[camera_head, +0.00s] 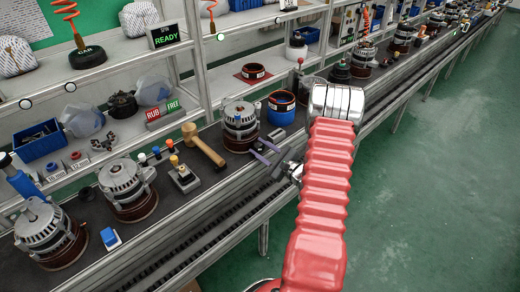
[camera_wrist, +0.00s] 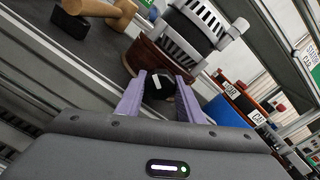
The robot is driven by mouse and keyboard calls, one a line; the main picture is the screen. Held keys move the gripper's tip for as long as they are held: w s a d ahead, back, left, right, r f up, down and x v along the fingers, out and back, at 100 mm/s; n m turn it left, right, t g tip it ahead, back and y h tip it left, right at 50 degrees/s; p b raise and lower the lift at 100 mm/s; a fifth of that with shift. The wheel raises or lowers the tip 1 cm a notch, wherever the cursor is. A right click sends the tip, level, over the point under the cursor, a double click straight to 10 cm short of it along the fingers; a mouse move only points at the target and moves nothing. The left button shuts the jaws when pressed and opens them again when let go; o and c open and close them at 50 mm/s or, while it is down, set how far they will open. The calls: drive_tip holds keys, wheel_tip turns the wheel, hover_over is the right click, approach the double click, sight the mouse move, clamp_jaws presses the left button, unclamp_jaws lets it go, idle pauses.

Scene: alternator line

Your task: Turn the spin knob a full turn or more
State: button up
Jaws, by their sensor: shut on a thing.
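The spin knob (camera_wrist: 166,92) is a dark round knob with a white mark. It shows in the wrist view between the two purple fingers of my gripper (camera_wrist: 160,88), which is shut on it. Behind the knob stands an alternator (camera_wrist: 190,35) with a silver slotted housing and a brown lower part. In the head view my gripper (camera_head: 268,150) reaches over the bench edge just right of that alternator (camera_head: 239,125). I cannot make out the knob there. A small sign (camera_head: 167,35) on the rack reads READY in green.
A wooden mallet (camera_head: 203,145) lies left of the alternator. A blue-and-orange ringed container (camera_head: 281,108) stands to its right. Two more alternators (camera_head: 127,188) (camera_head: 50,233) stand at the front left. The green floor on the right is clear.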

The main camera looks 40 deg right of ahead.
drive_tip(key=shift+a+f, duration=0.1)
drive_tip(key=shift+a, duration=0.05)
drive_tip(key=o, duration=1)
drive_tip(key=shift+o, duration=0.2)
drive_tip(key=m, duration=1)
drive_tip(key=s+n, duration=1)
drive_tip(key=s, duration=0.4)
drive_tip(key=shift+d+r, duration=0.35)
idle(1.1)
